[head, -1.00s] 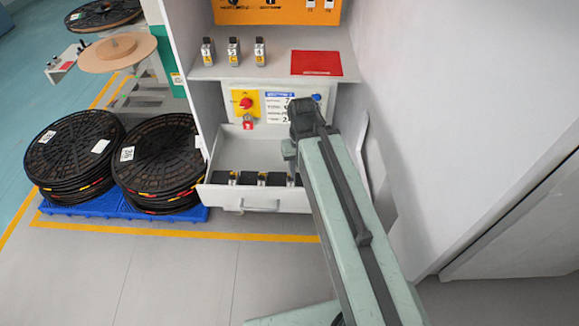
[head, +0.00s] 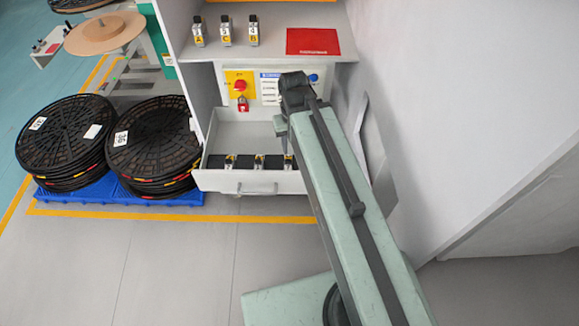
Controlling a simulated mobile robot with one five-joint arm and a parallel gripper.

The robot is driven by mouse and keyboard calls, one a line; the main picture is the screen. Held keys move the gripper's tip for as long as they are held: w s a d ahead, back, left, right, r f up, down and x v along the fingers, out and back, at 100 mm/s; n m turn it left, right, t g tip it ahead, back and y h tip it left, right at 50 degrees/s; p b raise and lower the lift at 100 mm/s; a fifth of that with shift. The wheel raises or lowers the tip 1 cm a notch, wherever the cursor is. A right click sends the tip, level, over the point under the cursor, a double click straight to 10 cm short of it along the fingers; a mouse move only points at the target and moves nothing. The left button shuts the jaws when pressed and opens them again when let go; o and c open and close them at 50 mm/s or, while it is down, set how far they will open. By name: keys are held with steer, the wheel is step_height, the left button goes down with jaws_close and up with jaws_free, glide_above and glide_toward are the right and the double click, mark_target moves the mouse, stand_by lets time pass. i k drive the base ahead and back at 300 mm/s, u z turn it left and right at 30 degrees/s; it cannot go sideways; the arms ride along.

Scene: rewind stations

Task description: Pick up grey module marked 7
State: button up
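Several dark modules (head: 244,162) stand in a row inside the open grey drawer (head: 249,181), near its front wall. I cannot read any number on them, so I cannot tell which is marked 7.
A red mat (head: 313,42) lies on the shelf (head: 275,48) right of the modules. A panel with a red knob (head: 240,86) and a red padlock (head: 243,104) is behind the drawer. Reel stacks (head: 152,140) stand on a blue pallet (head: 165,197) at left. A white wall closes the right.

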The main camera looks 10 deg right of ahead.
mark_target(288, 160)
steer(key=k, duration=0.5)
steer(key=u, duration=2.9)
steer(key=k, duration=1.3)
steer(key=z, duration=0.75)
steer(key=i, duration=1)
steer(key=u, duration=0.1)
